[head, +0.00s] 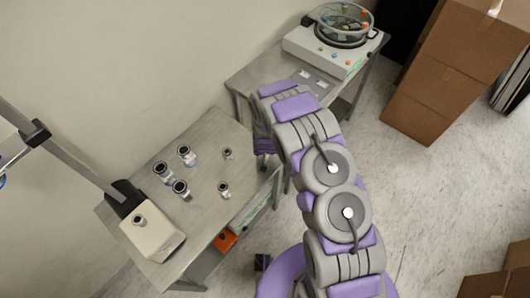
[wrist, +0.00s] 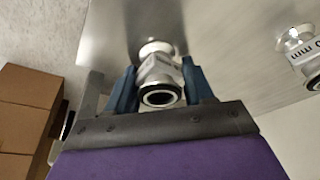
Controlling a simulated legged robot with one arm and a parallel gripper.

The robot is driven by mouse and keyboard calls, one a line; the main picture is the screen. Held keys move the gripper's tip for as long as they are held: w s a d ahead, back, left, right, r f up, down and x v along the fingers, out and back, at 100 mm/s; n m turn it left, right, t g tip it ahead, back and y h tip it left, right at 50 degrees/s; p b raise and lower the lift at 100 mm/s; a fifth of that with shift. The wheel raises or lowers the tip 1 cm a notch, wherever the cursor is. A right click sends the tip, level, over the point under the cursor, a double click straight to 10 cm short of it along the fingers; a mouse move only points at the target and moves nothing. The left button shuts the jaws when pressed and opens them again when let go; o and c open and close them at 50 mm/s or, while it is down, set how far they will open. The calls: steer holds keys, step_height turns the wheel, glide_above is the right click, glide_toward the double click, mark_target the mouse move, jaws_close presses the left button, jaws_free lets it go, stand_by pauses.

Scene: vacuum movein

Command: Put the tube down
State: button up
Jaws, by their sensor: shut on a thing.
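My gripper (wrist: 160,82) has its two blue fingers shut on a silver metal tube (wrist: 159,72). The tube's dark-rimmed open end faces the wrist camera, and its far flange is over the grey metal tabletop (wrist: 225,35). I cannot tell whether that flange touches the table. In the head view my arm reaches toward the gap between two tables, and its end hides the fingers and any tube in them. A second tube with black lettering (wrist: 302,50) stands to the right in the wrist view.
The left table (head: 205,215) holds several upright metal tubes (head: 185,155) and a cream pump-like device (head: 152,236). The back table (head: 240,82) carries a white machine (head: 325,55) with a round glass chamber (head: 345,18). Cardboard boxes (head: 430,105) stand at right.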

steer(key=shift+a+f, duration=0.1)
steer(key=shift+a, duration=0.1)
steer(key=o, duration=1.1)
steer(key=shift+d, duration=0.2)
steer(key=p+v, duration=0.1)
steer(key=v, duration=1.1)
steer(key=shift+p, duration=0.35)
